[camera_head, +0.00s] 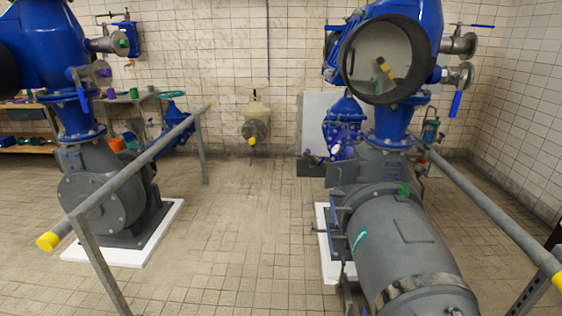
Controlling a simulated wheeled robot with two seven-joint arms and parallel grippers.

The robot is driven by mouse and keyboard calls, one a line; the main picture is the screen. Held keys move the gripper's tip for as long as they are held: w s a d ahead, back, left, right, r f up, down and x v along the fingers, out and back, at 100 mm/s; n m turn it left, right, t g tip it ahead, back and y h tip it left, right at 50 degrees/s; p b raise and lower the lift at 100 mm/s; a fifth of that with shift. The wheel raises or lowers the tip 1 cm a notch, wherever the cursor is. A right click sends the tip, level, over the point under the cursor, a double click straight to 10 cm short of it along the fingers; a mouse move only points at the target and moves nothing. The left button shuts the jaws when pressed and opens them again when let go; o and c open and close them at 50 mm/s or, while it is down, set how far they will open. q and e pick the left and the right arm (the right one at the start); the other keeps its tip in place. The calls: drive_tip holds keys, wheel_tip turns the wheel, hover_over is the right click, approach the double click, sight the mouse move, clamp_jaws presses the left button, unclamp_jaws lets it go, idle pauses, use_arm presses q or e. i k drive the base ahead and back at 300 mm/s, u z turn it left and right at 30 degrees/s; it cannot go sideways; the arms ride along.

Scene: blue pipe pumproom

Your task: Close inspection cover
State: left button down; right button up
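A large blue pipe body (421,22) stands at the upper right. Its near end has a round dark rim (347,72) around a pale face, with a small yellow and dark piece showing inside it. I cannot tell whether this pale face is the inspection cover or the inside of an opening. A second blue pipe body (45,35) stands at the upper left, with a dark round end cut off by the picture edge. Neither of my grippers is in view.
A grey rail with a yellow end (48,241) stands at left; another (490,205) slopes down at right. A grey cylindrical pump (405,240) fills the lower right. A grey pump (98,205) stands on a white plinth at left. The tiled floor (245,240) between is clear.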

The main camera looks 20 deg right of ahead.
sight(344, 176)
drive_tip(key=i, duration=2.05)
